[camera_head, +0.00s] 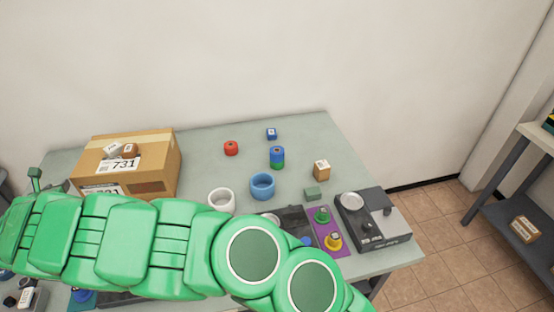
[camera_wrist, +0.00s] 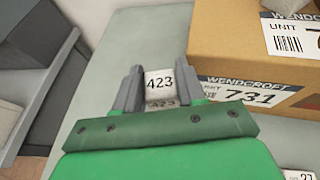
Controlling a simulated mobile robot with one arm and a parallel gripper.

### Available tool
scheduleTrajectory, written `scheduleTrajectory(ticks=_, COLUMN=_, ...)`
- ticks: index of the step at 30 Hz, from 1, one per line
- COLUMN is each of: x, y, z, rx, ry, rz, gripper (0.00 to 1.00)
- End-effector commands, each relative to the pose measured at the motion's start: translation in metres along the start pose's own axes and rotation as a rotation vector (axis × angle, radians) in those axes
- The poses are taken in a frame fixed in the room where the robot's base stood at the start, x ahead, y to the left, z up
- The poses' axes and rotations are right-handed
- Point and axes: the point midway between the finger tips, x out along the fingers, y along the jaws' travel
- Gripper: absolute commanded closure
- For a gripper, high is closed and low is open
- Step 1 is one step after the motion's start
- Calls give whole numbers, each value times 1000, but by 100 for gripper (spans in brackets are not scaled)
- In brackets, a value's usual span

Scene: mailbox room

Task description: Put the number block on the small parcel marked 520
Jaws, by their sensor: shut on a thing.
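My gripper (camera_wrist: 160,90) is shut on a white number block (camera_wrist: 159,84) marked 423, held between its two fingers in the wrist view. It is close to the left side of a large cardboard box marked 731 (camera_wrist: 235,72). I cannot read 520 on any parcel. A small tan parcel (camera_head: 321,171) with a white label stands on the table right of centre in the head view; its number is too small to read. My green arm covers the front of the table there, and the held block cannot be made out.
The large box (camera_head: 155,170) carries a white block (camera_head: 112,149) and a brown one (camera_head: 130,150). A white cup (camera_head: 221,200), blue cup (camera_head: 262,186), red piece (camera_head: 231,148), stacked cylinders (camera_head: 277,157) and grey scale (camera_head: 373,222) stand on the table. Another parcel (camera_head: 525,229) lies on the right shelf.

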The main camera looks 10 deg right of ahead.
Motion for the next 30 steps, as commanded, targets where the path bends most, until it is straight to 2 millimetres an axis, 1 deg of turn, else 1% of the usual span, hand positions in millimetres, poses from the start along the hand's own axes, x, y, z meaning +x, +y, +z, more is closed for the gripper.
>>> scheduleTrajectory(ticks=5, x=-9, y=1, z=20, rx=0, ry=-2, rz=2, gripper=89)
scheduleTrajectory(ticks=15, x=-34, y=1, z=79, rx=3, ry=-2, rz=3, gripper=89)
scheduleTrajectory(ticks=26, x=-56, y=1, z=133, rx=3, ry=-1, rz=2, gripper=89)
scheduleTrajectory(ticks=30, x=-50, y=-25, z=132, rx=12, ry=-1, rz=-34, gripper=89)
